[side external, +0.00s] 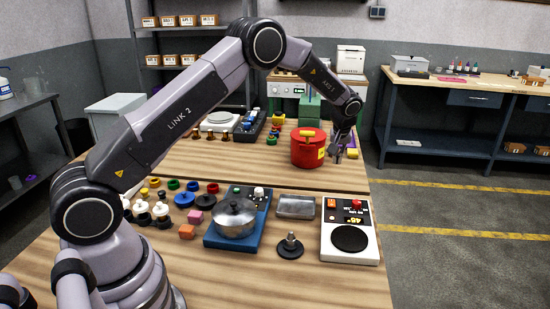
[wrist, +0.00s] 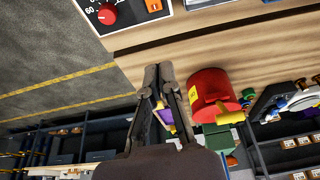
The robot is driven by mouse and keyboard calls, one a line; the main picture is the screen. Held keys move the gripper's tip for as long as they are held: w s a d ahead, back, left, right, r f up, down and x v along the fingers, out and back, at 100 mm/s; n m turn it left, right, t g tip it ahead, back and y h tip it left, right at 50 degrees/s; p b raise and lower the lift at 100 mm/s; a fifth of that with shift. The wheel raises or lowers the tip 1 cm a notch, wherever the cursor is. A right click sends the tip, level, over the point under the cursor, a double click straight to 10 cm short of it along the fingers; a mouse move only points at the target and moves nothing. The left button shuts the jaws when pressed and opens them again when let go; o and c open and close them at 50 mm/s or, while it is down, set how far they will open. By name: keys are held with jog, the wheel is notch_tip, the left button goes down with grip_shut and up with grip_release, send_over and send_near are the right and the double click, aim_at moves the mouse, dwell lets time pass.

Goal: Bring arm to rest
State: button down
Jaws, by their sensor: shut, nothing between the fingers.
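My gripper (side external: 343,150) is at the far right part of the wooden table, beside the red pot-like container (side external: 307,149) and clear of the table top. In the wrist view my gripper (wrist: 159,75) has its fingers together with nothing held between them. The red container (wrist: 209,94) with a yellow label stands just to the right of the fingers there. A purple and yellow item (wrist: 165,116) shows partly behind the fingers.
A blue hotplate with a steel pot (side external: 236,217), a white device with a black disc (side external: 350,239), a grey tray (side external: 296,207) and a black-based metal post (side external: 290,246) stand nearer. Several coloured rings and blocks lie left. Workbenches (side external: 450,85) and shelves surround the table.

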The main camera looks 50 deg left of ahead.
jog(key=s+d+r+m+t+h, duration=0.15)
jog(key=s+r+m, duration=0.25)
jog(key=s+r, duration=1.7)
jog(key=s+d+r+m, duration=0.1)
jog(key=s+m, duration=0.1)
jog(key=s, duration=0.9)
jog(key=s+d+r+m+t+h, duration=0.1)
jog(key=s+d+m, duration=0.1)
jog(key=s, duration=1)
jog(key=shift+m, duration=0.5)
jog(key=shift+t, duration=0.25)
